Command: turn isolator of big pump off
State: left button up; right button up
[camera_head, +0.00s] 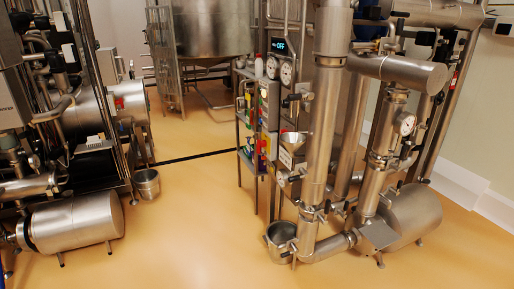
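Neither of my grippers is in the head view. A large steel horizontal cylinder (75,222), which looks like a pump or motor housing, lies on short feet on the floor at the lower left. A similar cylinder (412,215) lies on the floor at the right, behind pipes. I cannot tell which one is the big pump. A small red part (119,102) shows on the left machinery, and another red part (453,81) shows among the right pipes. Both are too small to identify as an isolator or to read a position.
A rack with gauges (287,73), a display (279,44) that seems to read "OFF" and coloured parts stands in the centre, beside a thick vertical pipe (325,120). A steel tank (212,30) stands behind. The orange floor (190,235) between the machines is clear.

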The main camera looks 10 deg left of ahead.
aim_at(262, 143)
jog(key=u, duration=0.65)
jog(key=i, duration=1.75)
jog(key=z, duration=0.75)
